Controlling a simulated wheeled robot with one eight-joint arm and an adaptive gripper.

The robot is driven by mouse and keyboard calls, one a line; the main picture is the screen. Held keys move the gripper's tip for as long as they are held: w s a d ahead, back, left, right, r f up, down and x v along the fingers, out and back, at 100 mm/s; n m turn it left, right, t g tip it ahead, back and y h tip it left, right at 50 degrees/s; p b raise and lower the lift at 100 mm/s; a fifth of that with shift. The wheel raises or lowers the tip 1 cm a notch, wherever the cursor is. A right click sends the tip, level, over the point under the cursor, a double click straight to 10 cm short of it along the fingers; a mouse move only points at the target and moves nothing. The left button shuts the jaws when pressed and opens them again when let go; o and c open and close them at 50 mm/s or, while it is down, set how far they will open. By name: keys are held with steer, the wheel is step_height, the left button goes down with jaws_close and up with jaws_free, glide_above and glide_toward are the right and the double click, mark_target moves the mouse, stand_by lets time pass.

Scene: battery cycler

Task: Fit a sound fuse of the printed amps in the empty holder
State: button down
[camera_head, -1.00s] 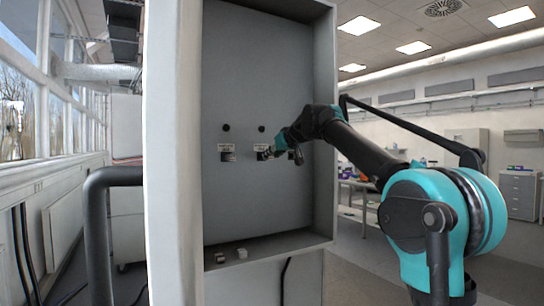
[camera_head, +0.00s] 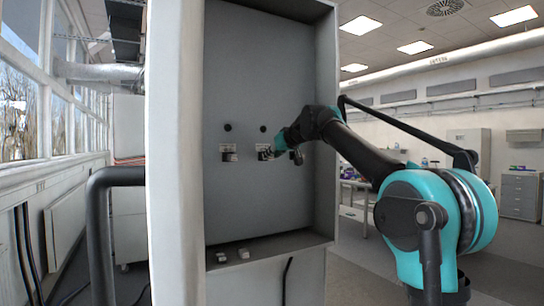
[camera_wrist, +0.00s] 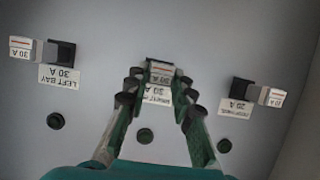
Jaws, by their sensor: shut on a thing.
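My gripper (camera_wrist: 158,100) is shut on a fuse (camera_wrist: 160,70) with a 30 A mark, at the middle holder position on the panel. A label below the fuse is partly hidden by my fingers. It cannot be told whether the fuse is fully seated. In the wrist view, with print upside down, a holder (camera_wrist: 62,53) at left has a 30 A fuse (camera_wrist: 22,47) and a label (camera_wrist: 60,78) reading LEFT BAY 30 A. A holder (camera_wrist: 243,87) at right has a fuse (camera_wrist: 272,97) and a label too small to read surely.
In the head view, two small loose pieces (camera_head: 221,257) and (camera_head: 243,253) lie on the cabinet's bottom ledge (camera_head: 290,243). Dark round knobs (camera_head: 228,128) sit above the holders.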

steer(key=c, duration=1.2)
jaws_free()
steer(key=shift+s+d, duration=0.1)
steer(key=v, duration=1.2)
steer(key=s+d+f+m+g+h, duration=0.1)
steer(key=s+d+f, duration=0.15)
steer(key=f, duration=0.85)
steer(key=s+d+f+m+g+h, duration=0.1)
steer(key=s+d+f, duration=0.15)
steer(key=f, duration=0.95)
steer(key=s+d+f+g+h, duration=0.15)
steer(key=d+f, duration=0.25)
steer(key=f, duration=0.7)
steer(key=s+d+f+m+g+h, duration=0.1)
steer(key=s+d+f, duration=0.3)
steer(key=s+f, duration=0.5)
steer(key=s+d+f+m+g+h, duration=0.1)
steer(key=s+d+f, duration=0.3)
steer(key=s+f, duration=0.5)
steer(key=s+d+f+m+g+h, duration=0.1)
steer(key=s+d+f, duration=0.3)
steer(key=s+f, duration=0.5)
step_height(320, 180, down, 4)
steer(key=shift+d+r+m+g+h, duration=0.15)
steer(key=shift+m+g+h, duration=0.1)
steer(key=shift+m+h, duration=0.5)
